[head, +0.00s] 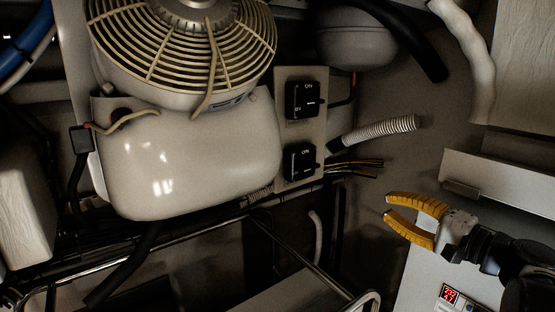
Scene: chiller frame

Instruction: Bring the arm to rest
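My gripper (388,206) is at the lower right of the head view, at the end of my dark arm. Its two yellow fingers point left and stand apart, with a narrow dark gap between them. Nothing shows between the fingers. The gripper appears clear of the machinery to its left, though its depth is hard to judge. The rest of my arm runs out of view at the right edge.
A fan with a round cage (182,50) sits above a glossy cream housing (190,165). Two black switches (302,100) are on a panel to the right. A corrugated hose (380,132) and loose wires (355,168) stick out toward my gripper. A metal rail frame (330,280) stands below.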

